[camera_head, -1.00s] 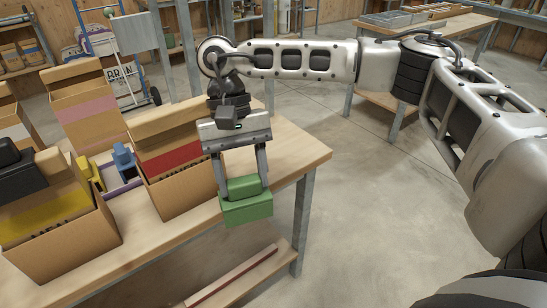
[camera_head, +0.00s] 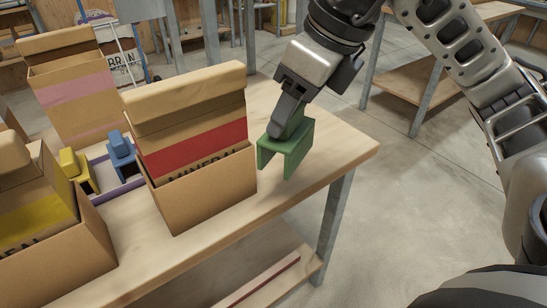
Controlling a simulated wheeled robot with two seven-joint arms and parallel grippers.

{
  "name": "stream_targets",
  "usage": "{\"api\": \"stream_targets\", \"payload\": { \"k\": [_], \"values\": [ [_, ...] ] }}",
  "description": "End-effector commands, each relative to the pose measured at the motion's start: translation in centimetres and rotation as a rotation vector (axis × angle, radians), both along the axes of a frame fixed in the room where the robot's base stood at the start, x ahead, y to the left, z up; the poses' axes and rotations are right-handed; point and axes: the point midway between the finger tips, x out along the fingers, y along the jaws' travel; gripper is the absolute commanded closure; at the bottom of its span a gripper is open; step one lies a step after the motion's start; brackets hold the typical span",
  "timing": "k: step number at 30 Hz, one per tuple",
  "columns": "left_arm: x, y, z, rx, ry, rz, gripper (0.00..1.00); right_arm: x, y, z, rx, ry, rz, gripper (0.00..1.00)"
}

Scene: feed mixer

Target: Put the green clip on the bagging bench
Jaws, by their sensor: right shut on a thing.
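The green clip (camera_head: 286,148) is a block with an open channel on its underside, held slightly tilted. My right gripper (camera_head: 291,117) is shut on its upper part, and the fingers partly hide it. The clip is over the bare right part of the wooden bench (camera_head: 325,150), just right of the box with the red-banded bag. I cannot tell whether it touches the bench top. My left gripper is not in view.
A cardboard box (camera_head: 205,195) with a red-banded bag stands close left of the clip. A blue clip (camera_head: 122,150) and a yellow clip (camera_head: 75,168) sit in a purple-edged tray (camera_head: 118,190). Another box (camera_head: 70,258) is at lower left. The bench's right end is clear.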

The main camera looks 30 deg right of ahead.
Motion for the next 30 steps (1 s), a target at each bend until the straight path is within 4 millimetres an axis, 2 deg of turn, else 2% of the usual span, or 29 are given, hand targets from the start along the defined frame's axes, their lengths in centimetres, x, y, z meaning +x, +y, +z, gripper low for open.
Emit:
{"api": "stream_targets", "payload": {
  "k": [5,13,18,21,26,30],
  "values": [
    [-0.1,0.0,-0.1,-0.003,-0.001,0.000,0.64,1.7,-1.2,-1.0,0.001,0.006,-0.047,0.68],
    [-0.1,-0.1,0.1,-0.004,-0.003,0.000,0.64,7.6,-4.4,-3.8,0.003,0.008,-0.045,0.68],
    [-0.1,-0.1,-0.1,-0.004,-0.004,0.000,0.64,9.9,-5.7,-7.1,0.002,0.007,-0.041,0.68],
    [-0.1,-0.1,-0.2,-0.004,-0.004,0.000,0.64,10.8,-6.2,-8.3,0.001,0.006,-0.038,0.68],
    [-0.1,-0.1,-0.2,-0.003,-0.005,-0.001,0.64,11.5,-6.5,-9.1,0.001,0.003,-0.038,0.68],
    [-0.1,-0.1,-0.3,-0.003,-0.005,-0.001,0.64,12.1,-6.9,-11.0,0.000,0.007,-0.037,0.68]
  ]
}}
